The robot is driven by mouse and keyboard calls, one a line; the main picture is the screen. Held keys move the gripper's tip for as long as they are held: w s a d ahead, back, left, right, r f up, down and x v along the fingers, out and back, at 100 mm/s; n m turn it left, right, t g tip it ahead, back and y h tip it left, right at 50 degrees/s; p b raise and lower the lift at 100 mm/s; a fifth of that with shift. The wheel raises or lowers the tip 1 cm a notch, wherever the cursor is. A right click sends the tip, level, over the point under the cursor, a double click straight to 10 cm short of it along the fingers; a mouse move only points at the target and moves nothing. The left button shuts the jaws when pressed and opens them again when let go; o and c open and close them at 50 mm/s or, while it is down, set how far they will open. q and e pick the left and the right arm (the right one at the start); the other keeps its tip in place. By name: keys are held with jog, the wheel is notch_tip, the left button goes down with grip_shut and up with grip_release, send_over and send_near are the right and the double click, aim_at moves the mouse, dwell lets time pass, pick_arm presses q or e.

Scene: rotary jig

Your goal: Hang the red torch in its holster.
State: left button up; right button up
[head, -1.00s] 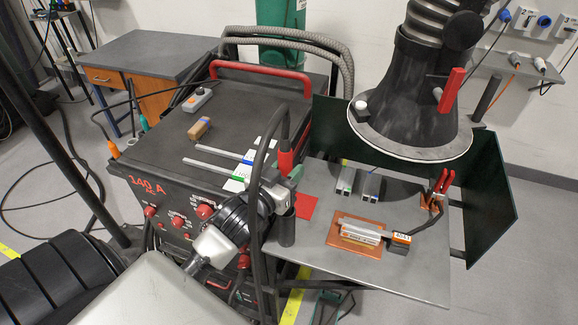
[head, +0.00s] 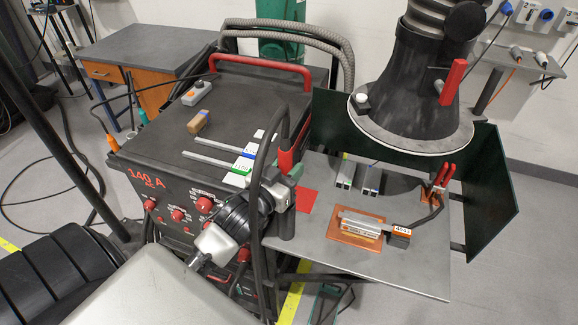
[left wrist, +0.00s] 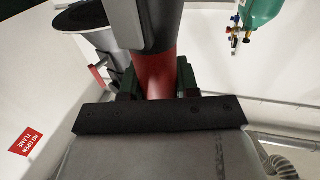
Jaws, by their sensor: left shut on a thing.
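The torch has a red body (head: 286,160) with a black upper part and a black cable curving over from its top. My left gripper (head: 287,178) is shut on it in front of the welding machine, and the torch stands about upright. In the left wrist view the red torch body (left wrist: 160,75) sits between the dark green fingers. A black upright tube (head: 286,223), likely the holster, stands at the left edge of the metal table, just below the gripper. The torch's lower end is hidden, so I cannot tell whether it is inside the tube. My right gripper is not in view.
The welding machine (head: 165,165) stands left of the metal table (head: 400,270). An orange plate (head: 338,232) with a metal bar and a red-handled clamp (head: 443,175) are on the table. A black extraction hood (head: 415,100) hangs over its back.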

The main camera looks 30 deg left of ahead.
pick_arm(q)
jog(key=shift+f+b, duration=0.35)
jog(key=shift+f, duration=0.25)
dwell(0.7)
jog(key=o, duration=1)
jog(key=shift+s+f, duration=0.1)
jog(key=s+b, duration=0.3)
jog(key=s, duration=0.7)
jog(key=shift+s+a, duration=0.15)
jog(key=shift+s, duration=0.25)
